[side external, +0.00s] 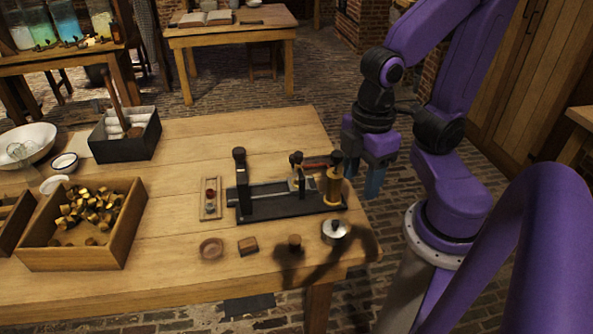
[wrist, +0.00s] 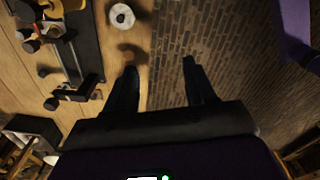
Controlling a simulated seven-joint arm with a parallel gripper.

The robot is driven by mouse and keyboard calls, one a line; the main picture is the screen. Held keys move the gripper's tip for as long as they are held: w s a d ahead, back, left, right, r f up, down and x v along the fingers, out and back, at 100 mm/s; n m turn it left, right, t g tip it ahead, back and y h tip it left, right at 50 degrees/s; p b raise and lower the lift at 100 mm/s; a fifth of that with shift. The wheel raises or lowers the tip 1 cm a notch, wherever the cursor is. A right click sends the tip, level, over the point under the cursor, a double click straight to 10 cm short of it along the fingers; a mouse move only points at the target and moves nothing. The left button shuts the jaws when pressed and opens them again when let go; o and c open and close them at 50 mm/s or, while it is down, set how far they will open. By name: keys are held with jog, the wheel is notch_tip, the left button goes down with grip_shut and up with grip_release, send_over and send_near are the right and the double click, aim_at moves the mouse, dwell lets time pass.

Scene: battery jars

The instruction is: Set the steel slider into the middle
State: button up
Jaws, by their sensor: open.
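A black rail device (side external: 265,203) stands on the right part of the table, with a tall black post at its left end. A grey metal piece (side external: 303,181), apparently the steel slider, sits on the rail toward its right side, beside a brass cylinder (side external: 333,187). I cannot tell its exact seating. The rail also shows at the upper left of the wrist view (wrist: 84,45). My gripper (side external: 364,178) is open and empty, just right of the device and past the table's right edge. Its fingers (wrist: 160,65) point down with bare floor beneath in the wrist view.
A silver-lidded pot (side external: 336,230), a small brown block (side external: 248,246) and a round dish (side external: 211,249) stand in front of the device. A wooden tray of brass pieces (side external: 130,238) and a dark box (side external: 124,148) are farther left. The table's back middle is clear.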

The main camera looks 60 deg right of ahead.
jog(key=w+d+m, duration=0.2)
jog(key=w+m, duration=0.1)
jog(key=w, duration=0.7)
jog(key=w+d+m, duration=0.3)
jog(key=w, duration=0.7)
jog(key=w+d+f+m, duration=0.2)
jog(key=w+d, duration=0.3)
jog(key=d, duration=0.3)
jog(key=w+d+f+m, duration=0.2)
jog(key=w+d, duration=0.3)
jog(key=d, duration=0.4)
notch_tip(320, 180, down, 17)
jog(key=shift+w+f, duration=0.1)
